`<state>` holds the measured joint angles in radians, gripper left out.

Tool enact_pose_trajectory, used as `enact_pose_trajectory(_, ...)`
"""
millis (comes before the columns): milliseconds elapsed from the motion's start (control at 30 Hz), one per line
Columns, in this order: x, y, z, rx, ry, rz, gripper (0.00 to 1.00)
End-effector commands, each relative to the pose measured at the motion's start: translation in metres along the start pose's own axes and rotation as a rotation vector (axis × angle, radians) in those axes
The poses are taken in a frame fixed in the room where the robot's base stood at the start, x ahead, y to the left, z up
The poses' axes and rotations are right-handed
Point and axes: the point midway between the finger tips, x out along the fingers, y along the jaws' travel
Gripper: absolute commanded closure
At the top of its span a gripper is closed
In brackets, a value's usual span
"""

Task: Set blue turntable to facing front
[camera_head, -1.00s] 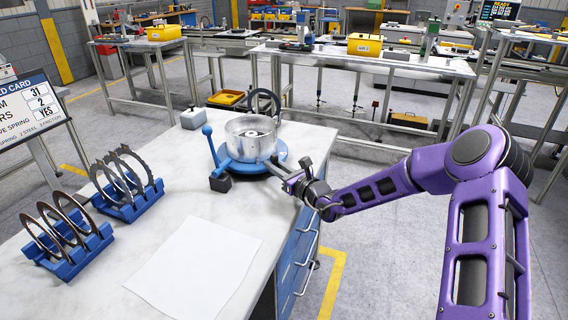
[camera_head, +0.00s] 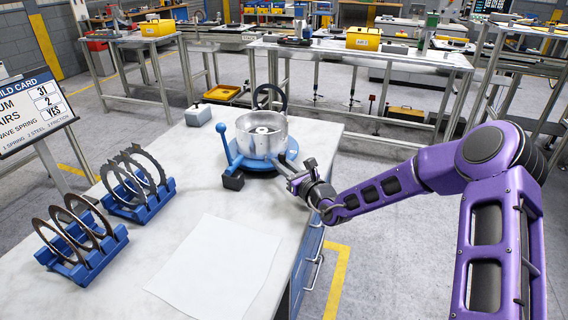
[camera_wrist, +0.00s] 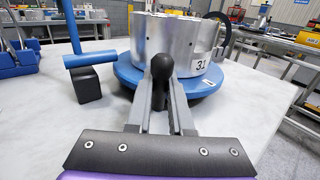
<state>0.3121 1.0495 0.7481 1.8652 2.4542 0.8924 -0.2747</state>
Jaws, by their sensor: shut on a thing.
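The blue turntable (camera_head: 240,163) stands on the bench with a silver drum (camera_head: 262,137) on top. In the wrist view, the drum (camera_wrist: 168,45) carries a tag reading 31 on its right side, and the turntable's blue rim (camera_wrist: 205,84) shows below it. A blue lever (camera_head: 222,145) with a ball top and a dark block (camera_head: 233,181) are at the turntable's left. My gripper (camera_head: 288,168) is at the turntable's front right edge. In the wrist view my gripper (camera_wrist: 162,85) is shut on a black knob (camera_wrist: 162,66) in front of the drum.
Two blue racks (camera_head: 140,203) (camera_head: 82,262) with upright rings stand on the bench's left. A white sheet (camera_head: 215,262) lies in front. A grey box (camera_head: 198,115) and a dark ring (camera_head: 270,96) are behind the turntable. A build card (camera_head: 35,105) stands at left.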

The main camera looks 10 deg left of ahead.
Motion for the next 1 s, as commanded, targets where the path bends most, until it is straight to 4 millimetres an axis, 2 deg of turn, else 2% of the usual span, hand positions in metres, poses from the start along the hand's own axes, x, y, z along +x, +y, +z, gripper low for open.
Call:
enact_pose_trajectory(33,0.004,0.002,0.011,-0.004,-0.022,0.003,1.0)
enact_pose_trajectory(333,0.004,0.002,0.011,-0.004,-0.022,0.003,1.0)
enact_pose_trajectory(367,0.004,0.002,0.011,-0.004,-0.022,0.003,0.75)
enact_pose_trajectory(500,0.003,0.002,0.009,-0.004,-0.019,0.003,0.5)
enact_pose_trajectory(800,-0.001,0.001,0.004,-0.001,-0.009,0.002,0.5)
enact_pose_trajectory(867,-0.005,0.001,0.004,-0.001,-0.008,0.002,0.5)
enact_pose_trajectory(1000,-0.027,0.001,0.004,-0.001,-0.005,0.001,0.5)
